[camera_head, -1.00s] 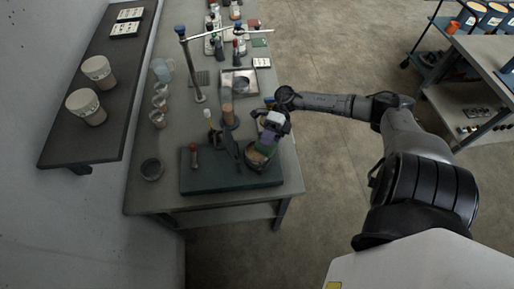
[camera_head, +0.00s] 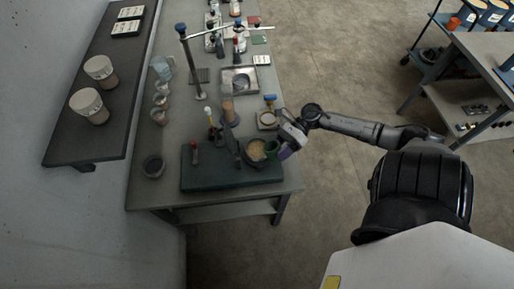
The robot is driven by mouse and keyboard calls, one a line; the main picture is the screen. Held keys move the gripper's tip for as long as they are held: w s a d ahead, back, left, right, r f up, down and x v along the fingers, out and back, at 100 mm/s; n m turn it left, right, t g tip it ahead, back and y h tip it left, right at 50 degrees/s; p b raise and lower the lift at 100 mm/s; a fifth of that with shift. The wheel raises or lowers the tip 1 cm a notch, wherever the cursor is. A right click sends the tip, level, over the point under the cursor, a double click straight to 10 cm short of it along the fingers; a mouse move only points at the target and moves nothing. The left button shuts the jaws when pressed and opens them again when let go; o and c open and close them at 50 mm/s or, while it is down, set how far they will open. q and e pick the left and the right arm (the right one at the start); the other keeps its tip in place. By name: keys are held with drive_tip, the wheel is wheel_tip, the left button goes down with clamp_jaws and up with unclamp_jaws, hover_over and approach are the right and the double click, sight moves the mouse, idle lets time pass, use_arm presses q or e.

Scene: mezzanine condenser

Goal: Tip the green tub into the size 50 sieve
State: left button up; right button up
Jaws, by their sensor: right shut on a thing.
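A round dark sieve (camera_head: 247,159) stands on the right part of the dark green slab, with tan grainy material (camera_head: 257,149) inside it. I cannot read a size mark on it. My right gripper (camera_head: 284,145) is at the right side of the sieve, shut on the small green tub (camera_head: 272,147). The tub is close to the sieve's right rim; I cannot tell whether they touch, nor what is left inside the tub. A purple part shows at the gripper, partly beside the tub. My left gripper is not in view.
A metal stand (camera_head: 190,60) and a metal tray (camera_head: 239,80) are further back.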

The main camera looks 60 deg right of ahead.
drive_tip(key=s+f+n+t+b, duration=0.2)
drive_tip(key=s+f+n+b, duration=0.2)
drive_tip(key=b, duration=0.4)
drive_tip(key=shift+s+a+f+n+t+y, duration=0.25)
drive_tip(key=shift+s+a+n+t+y, duration=0.05)
drive_tip(key=shift+s+a+t, duration=0.15)
